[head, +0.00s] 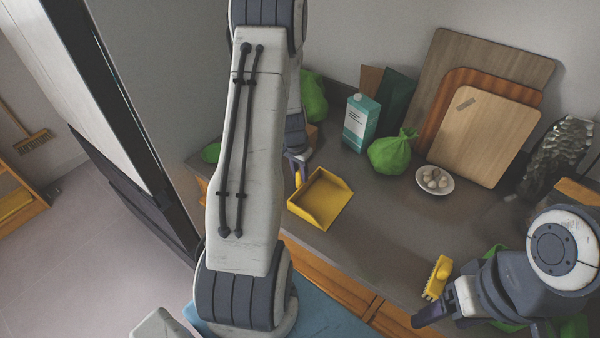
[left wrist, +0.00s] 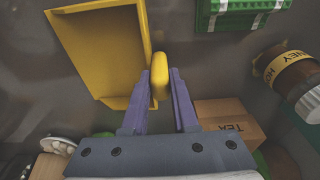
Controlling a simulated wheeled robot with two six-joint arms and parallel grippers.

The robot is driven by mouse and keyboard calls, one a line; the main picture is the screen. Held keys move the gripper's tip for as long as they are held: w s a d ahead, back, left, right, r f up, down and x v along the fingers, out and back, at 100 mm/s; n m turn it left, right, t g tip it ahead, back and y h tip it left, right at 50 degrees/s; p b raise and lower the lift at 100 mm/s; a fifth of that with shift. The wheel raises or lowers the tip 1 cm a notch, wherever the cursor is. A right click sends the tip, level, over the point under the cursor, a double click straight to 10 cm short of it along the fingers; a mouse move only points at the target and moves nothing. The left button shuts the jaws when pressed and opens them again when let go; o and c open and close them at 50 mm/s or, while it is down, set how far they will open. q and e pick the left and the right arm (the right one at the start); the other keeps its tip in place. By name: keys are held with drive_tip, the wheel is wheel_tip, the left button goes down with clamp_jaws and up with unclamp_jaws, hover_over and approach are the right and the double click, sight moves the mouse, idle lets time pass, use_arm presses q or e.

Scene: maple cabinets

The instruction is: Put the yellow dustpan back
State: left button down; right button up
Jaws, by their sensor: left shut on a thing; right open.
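The yellow dustpan (head: 321,199) is over the grey countertop, its open pan toward the front. I cannot tell whether it rests on the counter or is held just above it. My left gripper (head: 299,172) is shut on its handle; my left arm hides part of this in the head view. In the left wrist view the yellow dustpan (left wrist: 100,52) is at upper left, and its handle is between the fingers of my left gripper (left wrist: 160,88). My right gripper (head: 446,308) is open and empty at lower right, near a yellow brush (head: 437,278).
Behind the dustpan stand a teal carton (head: 359,123), a green bag (head: 393,152), a plate of eggs (head: 434,181) and cutting boards (head: 478,133). A honey jar (left wrist: 288,72) and a tea box (left wrist: 230,120) show in the left wrist view. The middle counter is clear.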

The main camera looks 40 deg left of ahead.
use_arm(q)
drive_tip(key=c, duration=0.7)
unclamp_jaws()
